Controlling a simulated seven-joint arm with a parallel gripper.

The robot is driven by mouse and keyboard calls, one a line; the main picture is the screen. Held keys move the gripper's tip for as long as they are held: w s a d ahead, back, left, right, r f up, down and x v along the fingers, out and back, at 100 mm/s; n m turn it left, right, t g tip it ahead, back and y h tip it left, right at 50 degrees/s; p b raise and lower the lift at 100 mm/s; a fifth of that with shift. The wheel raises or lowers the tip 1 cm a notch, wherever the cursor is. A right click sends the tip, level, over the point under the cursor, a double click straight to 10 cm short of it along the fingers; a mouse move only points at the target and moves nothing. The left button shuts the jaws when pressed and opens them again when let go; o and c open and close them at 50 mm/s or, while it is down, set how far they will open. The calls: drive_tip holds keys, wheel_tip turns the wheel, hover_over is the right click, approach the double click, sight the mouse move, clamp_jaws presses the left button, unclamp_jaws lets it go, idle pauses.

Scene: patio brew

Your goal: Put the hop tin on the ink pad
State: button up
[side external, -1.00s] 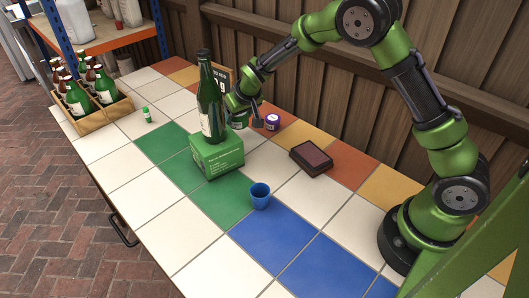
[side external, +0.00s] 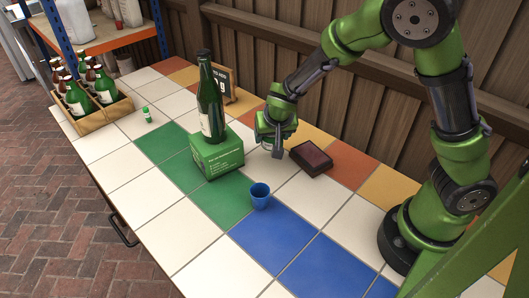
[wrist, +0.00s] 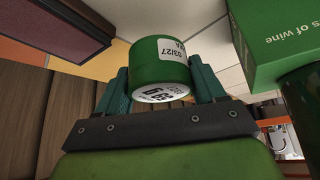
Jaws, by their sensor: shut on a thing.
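A green tin with a white dated label (wrist: 160,66), which I take to be the hop tin, sits between the two fingers of my gripper (side external: 277,149) in the wrist view. My gripper is shut on it; in the side view the gripper hides the tin. The ink pad (side external: 311,158), a dark block with a maroon top, lies on the tiles just right of my gripper. The pad also shows at the upper left of the wrist view (wrist: 78,22). The tin and the pad appear apart.
A green box (side external: 217,157) carrying a tall green bottle (side external: 211,105) stands left of my gripper. A blue cup (side external: 260,196) stands in front. A green-and-white container (side external: 147,115) and a bottle crate (side external: 91,103) are farther left. A small dark sign (side external: 225,82) stands behind the bottle.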

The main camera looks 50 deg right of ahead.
drive_tip(key=s+m+g, duration=0.1)
drive_tip(key=s+m, duration=0.2)
drive_tip(key=s, duration=0.1)
drive_tip(key=s+d+r+m+g+h, duration=0.1)
drive_tip(key=s+m+g, duration=0.1)
drive_tip(key=s+m, duration=0.2)
drive_tip(key=s+m+g+h, duration=0.1)
drive_tip(key=s+m+g, duration=0.1)
drive_tip(key=s+m, duration=0.2)
drive_tip(key=shift+s+d+r, duration=0.1)
drive_tip(key=shift+s+d, duration=0.05)
drive_tip(key=shift+s, duration=0.35)
drive_tip(key=shift+s+d+r, duration=0.1)
drive_tip(key=shift+s, duration=0.4)
drive_tip(key=s+d+r+m+g+y, duration=0.15)
drive_tip(key=s+m+g, duration=0.25)
drive_tip(key=s+m, duration=0.5)
hover_over(319, 153)
drive_tip(key=w+a, duration=0.1)
drive_tip(key=a, duration=0.1)
drive_tip(key=shift+w+d+f, duration=0.1)
drive_tip(key=shift+d+f, duration=0.1)
drive_tip(key=shift+f, duration=2)
drive_tip(key=shift+f, duration=0.1)
drive_tip(key=o, duration=1.1)
drive_tip(key=shift+c, duration=0.2)
